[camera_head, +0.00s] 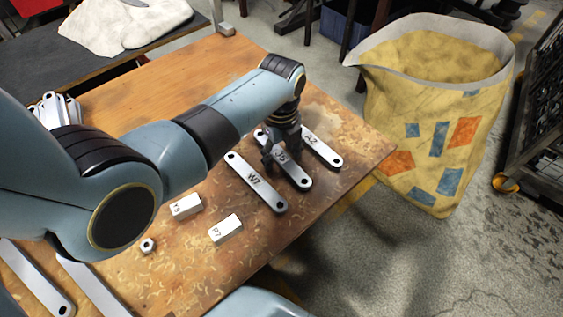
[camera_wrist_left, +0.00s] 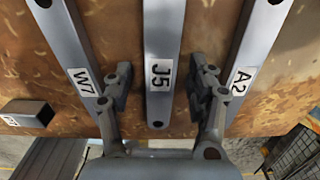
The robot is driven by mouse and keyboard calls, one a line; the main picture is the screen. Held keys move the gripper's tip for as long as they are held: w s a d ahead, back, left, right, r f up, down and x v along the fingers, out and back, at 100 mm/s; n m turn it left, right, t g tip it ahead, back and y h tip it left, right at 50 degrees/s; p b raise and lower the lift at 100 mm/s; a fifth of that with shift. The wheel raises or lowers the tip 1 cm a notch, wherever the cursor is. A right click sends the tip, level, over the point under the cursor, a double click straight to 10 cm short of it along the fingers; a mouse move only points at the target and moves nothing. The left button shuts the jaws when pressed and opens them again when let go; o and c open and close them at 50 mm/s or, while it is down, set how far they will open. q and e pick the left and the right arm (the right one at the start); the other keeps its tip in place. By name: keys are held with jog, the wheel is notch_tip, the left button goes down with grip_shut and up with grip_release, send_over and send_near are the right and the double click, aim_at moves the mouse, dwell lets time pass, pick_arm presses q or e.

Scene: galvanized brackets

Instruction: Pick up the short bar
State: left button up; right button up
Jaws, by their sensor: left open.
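Three flat grey metal bars with a hole at the ends lie side by side on the table, labelled W7 (camera_head: 256,184), J5 (camera_head: 297,177) and A2 (camera_head: 324,150). In the left wrist view, the J5 bar (camera_wrist_left: 158,100) runs down the middle, with the W7 bar (camera_wrist_left: 68,45) to its left and the A2 bar (camera_wrist_left: 256,35) to its right. My left gripper (camera_head: 279,155) is over the J5 bar, open, one finger on each side of it. It hides part of that bar in the head view. My right gripper is not in view.
Two small blocks (camera_head: 186,205) (camera_head: 225,229) and a nut (camera_head: 148,245) lie on the wooden table (camera_head: 185,270). Longer bars (camera_head: 35,275) lie at the lower left. A yellow patterned bag (camera_head: 425,115) stands on the floor beyond the table's right edge.

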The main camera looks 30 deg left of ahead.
pick_arm(q)
grip_shut()
dwell(0.5)
